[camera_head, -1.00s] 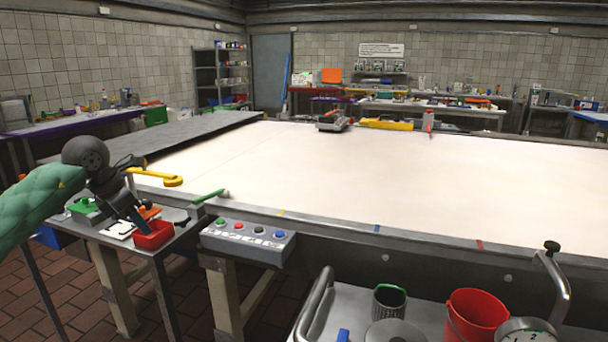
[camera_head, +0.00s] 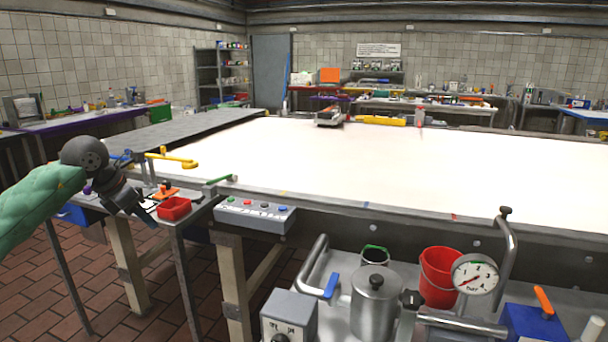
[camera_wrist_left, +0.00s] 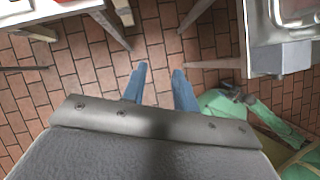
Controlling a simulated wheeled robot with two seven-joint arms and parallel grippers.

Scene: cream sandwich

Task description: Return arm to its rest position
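My left arm in its green sleeve (camera_head: 38,205) comes in from the left in the head view. Its dark left gripper (camera_head: 146,216) points down and right, in front of the small side table (camera_head: 190,221) and just left of the red bin (camera_head: 174,208). In the left wrist view the two blue fingers of this gripper (camera_wrist_left: 158,78) stand apart with nothing between them, over the brick floor (camera_wrist_left: 155,45).
The large pale table (camera_head: 370,165) fills the middle, with a button box (camera_head: 255,215) at its front left. A metal cart in front carries a pot (camera_head: 376,302), a red bucket (camera_head: 439,275) and a gauge (camera_head: 475,276). Open brick floor lies at the lower left.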

